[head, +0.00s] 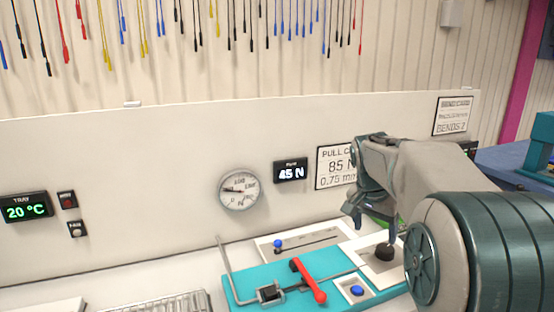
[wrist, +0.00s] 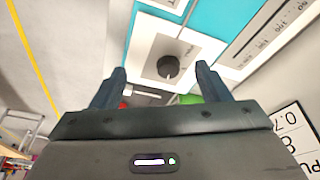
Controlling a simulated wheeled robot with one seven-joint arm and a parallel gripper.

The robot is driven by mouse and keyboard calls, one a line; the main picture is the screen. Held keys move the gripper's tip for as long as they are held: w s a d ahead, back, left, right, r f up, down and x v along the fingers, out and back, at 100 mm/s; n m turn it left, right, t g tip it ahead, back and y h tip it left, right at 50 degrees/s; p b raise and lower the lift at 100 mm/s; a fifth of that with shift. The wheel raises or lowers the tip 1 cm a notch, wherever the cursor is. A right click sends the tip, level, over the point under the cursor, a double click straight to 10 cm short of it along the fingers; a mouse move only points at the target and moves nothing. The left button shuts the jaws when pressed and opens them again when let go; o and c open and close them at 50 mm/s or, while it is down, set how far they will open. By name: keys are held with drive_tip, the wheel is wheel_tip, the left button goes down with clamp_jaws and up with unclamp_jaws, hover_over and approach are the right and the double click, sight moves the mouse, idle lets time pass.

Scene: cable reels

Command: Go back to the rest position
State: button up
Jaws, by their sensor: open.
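My gripper (head: 375,218) is at the end of my arm at the right of the head view, above the right end of a teal fixture (head: 240,291). In the wrist view my gripper (wrist: 160,72) has its two dark fingers spread wide with nothing held between them. A black round knob (head: 384,253) on a white plate lies below it, apart from the fingers. The knob (wrist: 168,67) also shows between the fingertips in the wrist view. My arm hides part of the bench at the right.
The fixture carries a red-handled lever (head: 309,281) and a blue button (head: 357,291). A low wall behind holds a round dial (head: 239,189), a display reading 45 N (head: 290,171) and a sign (head: 335,167). A wire rack (head: 165,303) is at the front left. Cables hang at the back.

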drive_tip(key=s+a+f+n+y+p, duration=0.1)
drive_tip(key=s+a+f+n, duration=0.1)
drive_tip(key=s, duration=0.6)
drive_tip(key=s+a+f+n+p, duration=0.1)
drive_tip(key=s+a+n, duration=0.3)
drive_tip(key=s, duration=0.4)
drive_tip(key=s+a+f+n+y+p, duration=0.1)
drive_tip(key=s+a+f+n, duration=0.1)
drive_tip(key=s, duration=0.6)
drive_tip(key=shift+a+f+n+t+y, duration=0.3)
drive_tip(key=shift+a+n+t, duration=0.1)
drive_tip(key=shift+a, duration=0.15)
drive_tip(key=shift+c, duration=0.3)
